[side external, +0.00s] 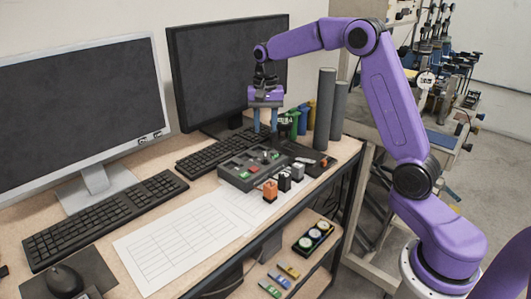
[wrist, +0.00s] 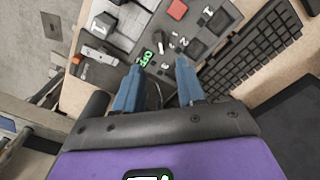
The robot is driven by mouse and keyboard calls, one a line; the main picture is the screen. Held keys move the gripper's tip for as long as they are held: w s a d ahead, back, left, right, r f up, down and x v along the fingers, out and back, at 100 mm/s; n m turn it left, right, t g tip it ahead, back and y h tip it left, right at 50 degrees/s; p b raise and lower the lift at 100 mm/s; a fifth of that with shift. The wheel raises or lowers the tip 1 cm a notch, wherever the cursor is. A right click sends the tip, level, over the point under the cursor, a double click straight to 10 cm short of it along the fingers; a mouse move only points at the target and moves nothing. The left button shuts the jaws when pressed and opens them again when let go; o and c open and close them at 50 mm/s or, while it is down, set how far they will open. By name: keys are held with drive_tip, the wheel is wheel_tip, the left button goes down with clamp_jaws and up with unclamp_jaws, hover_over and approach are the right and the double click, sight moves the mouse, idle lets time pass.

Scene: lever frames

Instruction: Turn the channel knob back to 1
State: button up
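A dark grey control box (side external: 237,178) lies on the desk with red and green parts on its top. In the wrist view its grey panel (wrist: 200,68) carries white numerals, among them a 1 and a 2, and a green OFF mark (wrist: 146,58). My gripper (side external: 266,128) points down above the far side of the box. Its two blue fingers are apart with nothing seen between them; they also show in the wrist view (wrist: 157,67). Contact with the box cannot be told.
Two dark cylinders (side external: 325,105) rise behind right of the box. A keyboard (side external: 205,155) lies left of it. Paper sheets (side external: 180,245) cover the front desk.

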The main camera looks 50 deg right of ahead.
sight(265, 156)
wheel_tip(265, 156, down, 10)
drive_tip(key=shift+r, duration=0.1)
idle(0.4)
clamp_jaws()
